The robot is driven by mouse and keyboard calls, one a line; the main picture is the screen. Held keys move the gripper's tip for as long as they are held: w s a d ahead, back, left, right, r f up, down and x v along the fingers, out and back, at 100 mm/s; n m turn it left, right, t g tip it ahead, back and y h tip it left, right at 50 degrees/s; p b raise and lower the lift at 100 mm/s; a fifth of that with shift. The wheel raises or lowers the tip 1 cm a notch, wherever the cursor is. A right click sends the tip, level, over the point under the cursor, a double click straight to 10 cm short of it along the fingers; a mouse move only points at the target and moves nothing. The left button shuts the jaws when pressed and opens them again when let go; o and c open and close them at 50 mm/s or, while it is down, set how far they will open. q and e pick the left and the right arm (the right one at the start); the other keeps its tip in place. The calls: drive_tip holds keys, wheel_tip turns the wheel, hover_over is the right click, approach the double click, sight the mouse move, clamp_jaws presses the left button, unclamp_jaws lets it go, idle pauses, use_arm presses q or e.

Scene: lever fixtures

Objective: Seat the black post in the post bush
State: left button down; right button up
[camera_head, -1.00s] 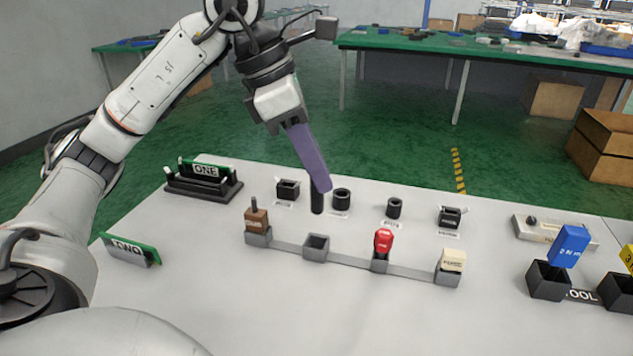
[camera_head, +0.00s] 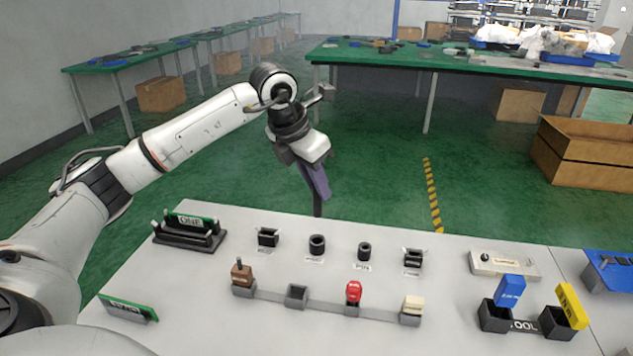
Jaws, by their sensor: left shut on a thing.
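My left gripper (camera_head: 316,184) is shut on the black post (camera_head: 318,206), which hangs upright below the purple fingers. The post shows against the table's back edge, above the round black post bush (camera_head: 317,244) in the picture. A gap shows between the post and the bush, and how far apart they are in depth I cannot tell. The bush stands open at its top in the back row, with a small label in front of it. My right gripper is not in view.
A square holder (camera_head: 268,237) stands left of the post bush; a smaller round bush (camera_head: 364,251) and another square holder (camera_head: 413,258) stand to its right. In front is a grey rack (camera_head: 270,296) with brown, red and cream pieces. Board ONE's stand (camera_head: 188,239) is at left.

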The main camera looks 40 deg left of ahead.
sight(314, 215)
use_arm(q)
drive_tip(key=shift+f+b, duration=1.55)
drive_tip(key=shift+f, duration=0.6)
drive_tip(key=shift+f+b, duration=0.4)
drive_tip(key=shift+f, duration=0.3)
drive_tip(key=shift+f+b, duration=1.3)
drive_tip(key=shift+f, duration=0.8)
drive_tip(key=c, duration=1.6)
unclamp_jaws()
